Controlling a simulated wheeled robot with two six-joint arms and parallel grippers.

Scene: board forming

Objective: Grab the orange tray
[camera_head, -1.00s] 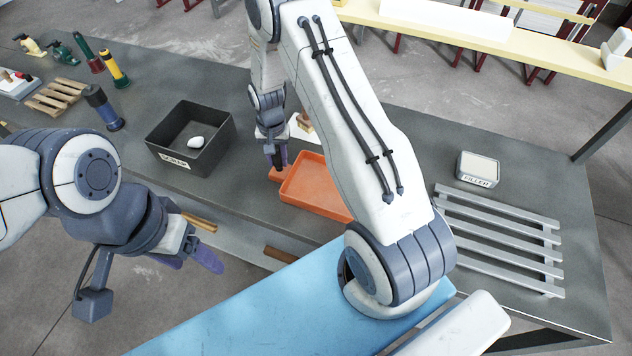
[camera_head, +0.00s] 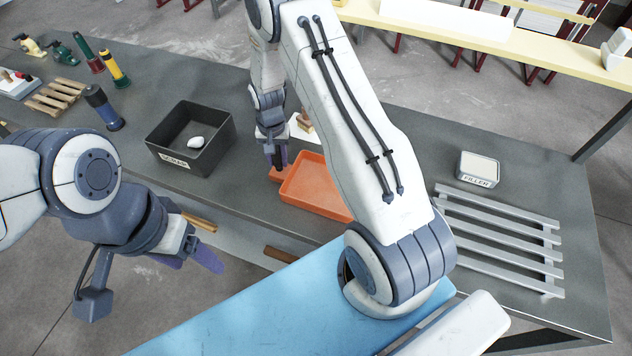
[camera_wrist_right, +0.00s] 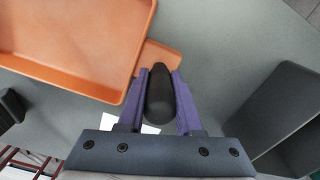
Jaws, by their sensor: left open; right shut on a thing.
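The orange tray (camera_head: 318,187) lies on the grey bench, partly hidden behind my right arm. It also shows at the upper left of the right wrist view (camera_wrist_right: 75,38). My left gripper (camera_head: 190,258) is open and empty, in front of the bench and well apart from the tray.
A black scrap bin (camera_head: 191,141) with a white lump in it stands left of the tray. A filler box (camera_head: 478,168) and a slatted grey rack (camera_head: 500,240) are to the right. A blue surface (camera_head: 240,320) is in the foreground.

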